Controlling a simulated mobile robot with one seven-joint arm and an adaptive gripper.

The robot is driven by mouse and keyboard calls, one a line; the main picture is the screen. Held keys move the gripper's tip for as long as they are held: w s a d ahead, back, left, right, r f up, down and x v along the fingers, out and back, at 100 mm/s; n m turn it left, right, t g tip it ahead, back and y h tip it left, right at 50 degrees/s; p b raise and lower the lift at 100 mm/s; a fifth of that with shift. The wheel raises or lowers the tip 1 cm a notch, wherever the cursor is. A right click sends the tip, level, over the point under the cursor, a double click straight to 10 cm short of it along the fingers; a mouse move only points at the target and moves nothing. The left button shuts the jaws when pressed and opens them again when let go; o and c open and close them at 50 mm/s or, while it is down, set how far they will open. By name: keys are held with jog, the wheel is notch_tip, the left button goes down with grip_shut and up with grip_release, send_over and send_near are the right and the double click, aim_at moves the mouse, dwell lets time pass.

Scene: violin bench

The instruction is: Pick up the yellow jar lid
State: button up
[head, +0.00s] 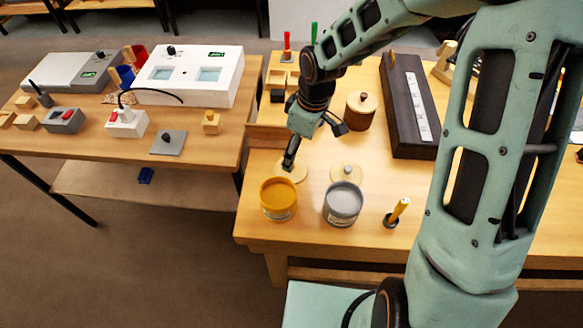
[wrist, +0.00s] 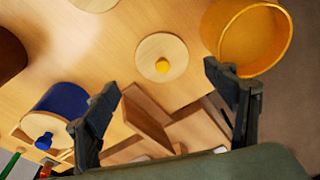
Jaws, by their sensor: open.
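The yellow jar lid is a pale round wooden disc with a small yellow knob; it lies flat on the bench in the wrist view (wrist: 150,47). In the head view the lid (head: 298,174) is partly hidden by my gripper (head: 290,162). In the wrist view my gripper (wrist: 160,78) is open and empty, with the lid just beyond and roughly between its fingertips. I cannot tell the exact height gap. The open yellow jar (head: 278,215) stands in front of the lid in the head view, and at the top right of the wrist view (wrist: 218,40).
An open grey jar (head: 343,214) and its lid (head: 347,175) are to the right. A wooden lidded jar (head: 361,112) stands behind. A blue jar (wrist: 57,108) shows in the wrist view, near the left finger.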

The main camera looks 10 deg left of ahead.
aim_at(296, 171)
jog(key=f, duration=0.3)
jog(key=shift+w+a, duration=0.1)
jog(key=shift+a, duration=0.2)
jog(key=f, duration=0.2)
jog(key=a+f, duration=0.1)
jog(key=f, duration=0.1)
jog(key=shift+a, duration=0.15)
jog(key=shift+w+f, duration=0.15)
jog(key=shift+f, duration=0.4)
jog(key=shift+c, duration=0.4)
